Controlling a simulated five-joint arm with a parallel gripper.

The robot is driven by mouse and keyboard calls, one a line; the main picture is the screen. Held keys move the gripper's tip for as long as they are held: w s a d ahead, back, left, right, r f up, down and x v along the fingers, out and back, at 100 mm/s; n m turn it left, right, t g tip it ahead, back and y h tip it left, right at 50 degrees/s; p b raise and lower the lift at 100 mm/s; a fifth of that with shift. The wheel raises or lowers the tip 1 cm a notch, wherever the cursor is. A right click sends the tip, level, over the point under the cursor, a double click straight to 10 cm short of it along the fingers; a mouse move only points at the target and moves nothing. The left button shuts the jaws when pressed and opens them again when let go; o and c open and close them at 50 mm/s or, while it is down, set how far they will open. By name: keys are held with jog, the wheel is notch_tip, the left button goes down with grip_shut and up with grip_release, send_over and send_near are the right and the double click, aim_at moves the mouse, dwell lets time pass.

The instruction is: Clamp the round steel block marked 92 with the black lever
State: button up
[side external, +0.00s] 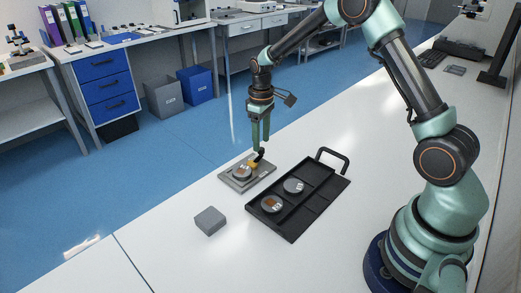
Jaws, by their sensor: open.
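A round steel block (242,172) with an orange-brown mark lies on a grey clamp plate (237,183). Its number is too small to read. The short black lever (260,154) stands at the far right of the plate, beside a yellow-orange piece (254,164) near the block's edge. I cannot tell whether that piece presses on the block. My gripper (260,143) points down just above the lever, its fingers open. I cannot tell whether a finger touches the lever.
A black compartment tray (292,233) with a raised handle (345,156) stands right of the plate. It holds two more round blocks, one in front (271,204) and one behind (293,186). A grey square block (210,220) lies in front. The left table edge is close to the plate.

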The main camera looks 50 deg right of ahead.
notch_tip(320, 180, up, 10)
dwell(0.3)
jog(key=s+a+r+m+t, duration=0.15)
jog(key=s+a+r, duration=0.25)
jog(key=s+r, duration=0.4)
jog(key=s+a+m+t, duration=0.1)
jog(key=s+a+t, duration=0.2)
jog(key=s, duration=0.8)
jog(key=shift+r+t, duration=0.45)
jog(key=shift+t, duration=0.1)
